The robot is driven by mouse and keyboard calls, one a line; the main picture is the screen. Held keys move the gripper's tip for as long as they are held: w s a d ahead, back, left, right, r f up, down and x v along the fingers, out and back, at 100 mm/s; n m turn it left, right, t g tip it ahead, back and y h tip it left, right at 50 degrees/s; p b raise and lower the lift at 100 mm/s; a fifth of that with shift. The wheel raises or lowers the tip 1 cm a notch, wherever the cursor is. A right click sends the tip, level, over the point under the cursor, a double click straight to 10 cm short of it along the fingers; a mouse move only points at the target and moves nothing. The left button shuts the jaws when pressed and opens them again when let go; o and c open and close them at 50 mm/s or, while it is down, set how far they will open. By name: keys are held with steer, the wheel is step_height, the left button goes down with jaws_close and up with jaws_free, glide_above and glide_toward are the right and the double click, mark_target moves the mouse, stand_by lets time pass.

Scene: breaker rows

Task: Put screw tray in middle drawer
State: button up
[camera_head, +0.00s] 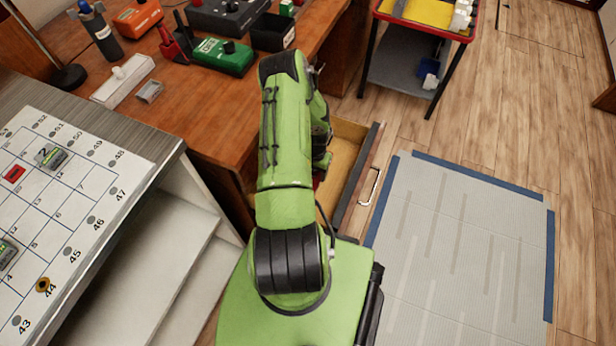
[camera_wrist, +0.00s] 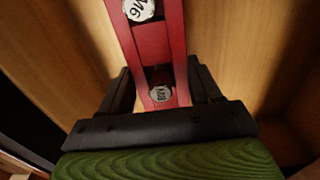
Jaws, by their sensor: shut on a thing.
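The red screw tray (camera_wrist: 150,45) is long and narrow, with round white labels reading M6 and apparently M8. My gripper (camera_wrist: 162,88) is shut on its near part, with a dark finger on each side. Around the tray, the wrist view shows the wooden drawer interior (camera_wrist: 235,40). I cannot tell whether the tray touches the drawer floor. In the head view an open drawer (camera_head: 345,158) sticks out from the desk, with a metal handle (camera_head: 368,187). My arm hides the gripper, most of the tray and part of the drawer there. Its level among the drawers is unclear.
The wooden desk (camera_head: 190,100) holds a green meter (camera_head: 222,56), a white strip (camera_head: 122,80) and other tools. A numbered board (camera_head: 75,190) lies at left. A red-rimmed cart (camera_head: 420,28) stands at back right. A grey floor mat (camera_head: 455,245) lies clear at right.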

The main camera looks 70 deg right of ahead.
mark_target(314, 177)
step_height(314, 177, down, 5)
steer(key=shift+r+b, duration=0.15)
steer(key=shift+b, duration=0.6)
steer(key=shift+r, duration=0.15)
steer(key=o, duration=1.2)
step_height(314, 177, up, 12)
steer(key=p, duration=0.4)
steer(key=shift+r, duration=0.1)
